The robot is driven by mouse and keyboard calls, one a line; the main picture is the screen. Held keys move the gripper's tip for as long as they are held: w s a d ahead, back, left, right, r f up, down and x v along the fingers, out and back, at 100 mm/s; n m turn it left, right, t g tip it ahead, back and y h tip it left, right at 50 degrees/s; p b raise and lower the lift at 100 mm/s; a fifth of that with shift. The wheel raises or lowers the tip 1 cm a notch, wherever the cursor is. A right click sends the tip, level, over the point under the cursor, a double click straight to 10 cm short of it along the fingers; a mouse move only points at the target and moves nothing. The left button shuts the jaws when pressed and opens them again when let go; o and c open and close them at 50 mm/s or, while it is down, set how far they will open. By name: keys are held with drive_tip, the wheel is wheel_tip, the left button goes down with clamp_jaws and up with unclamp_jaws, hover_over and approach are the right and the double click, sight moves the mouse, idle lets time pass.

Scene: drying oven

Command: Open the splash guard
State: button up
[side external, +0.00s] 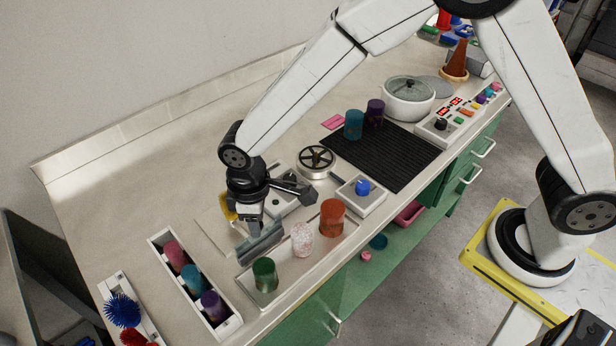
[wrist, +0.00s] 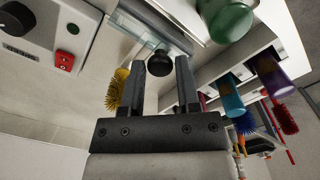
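The splash guard appears to be the grey, partly see-through panel (side external: 262,244) along the back edge of the cup tray (side external: 283,284). In the wrist view, a grey bar (wrist: 148,32) with a round black knob (wrist: 159,63) lies just ahead of my fingers; it seems to be the guard's edge and handle. My gripper (side external: 250,220) points down over the panel. In the wrist view my gripper (wrist: 160,78) is open, its fingers on either side of the knob's line. I cannot tell whether they touch it.
The tray holds a green cup (side external: 264,275), a speckled white cup (side external: 302,239) and an orange cup (side external: 332,217). A yellow brush (side external: 228,207) is close beside my gripper. A white rack (side external: 164,242) with coloured cups stands left. A blue-knobbed box (side external: 361,194) stands right.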

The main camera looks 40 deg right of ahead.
drive_tip(key=shift+o, duration=1.3)
drive_tip(key=shift+r, duration=3.95)
drive_tip(key=s+d+m+t, duration=0.1)
drive_tip(key=s+d+m, duration=0.2)
drive_tip(key=d, duration=0.5)
drive_tip(key=s+d+m, duration=0.3)
drive_tip(key=d, duration=0.5)
drive_tip(key=s+d+f+m+t, duration=0.1)
drive_tip(key=s+d+m, duration=0.2)
drive_tip(key=d, duration=0.6)
drive_tip(key=shift+s+t, duration=0.3)
drive_tip(key=shift+s, duration=0.05)
